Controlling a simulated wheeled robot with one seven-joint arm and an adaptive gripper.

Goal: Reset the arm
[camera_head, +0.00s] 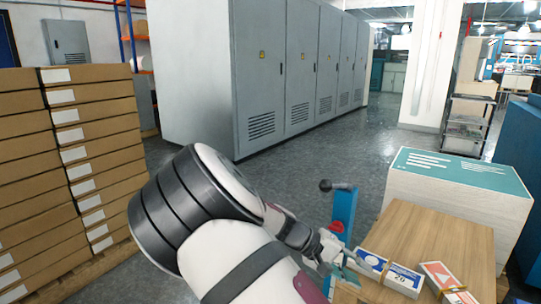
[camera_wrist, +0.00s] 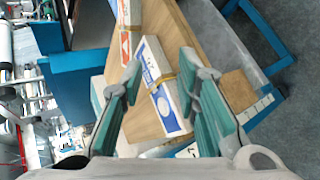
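My arm reaches from the bottom of the head view toward the wooden table top (camera_head: 440,230). My gripper (camera_head: 343,262) is at the table's left edge, beside a white-and-blue box (camera_head: 392,272) with a tan band. In the wrist view my gripper (camera_wrist: 162,72) has its two teal-padded fingers wide apart. The white-and-blue box (camera_wrist: 160,85) shows between and beyond them, with no finger visibly pressed on it. A white-and-orange box (camera_head: 450,283) lies to its right, also seen in the wrist view (camera_wrist: 128,30).
A large white block with a teal top (camera_head: 460,172) stands at the table's back. A blue post with a dark knob (camera_head: 343,208) is close behind my gripper. Stacked brown cartons (camera_head: 100,150) are at left, grey cabinets (camera_head: 270,75) behind. The grey floor (camera_head: 340,150) between is clear.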

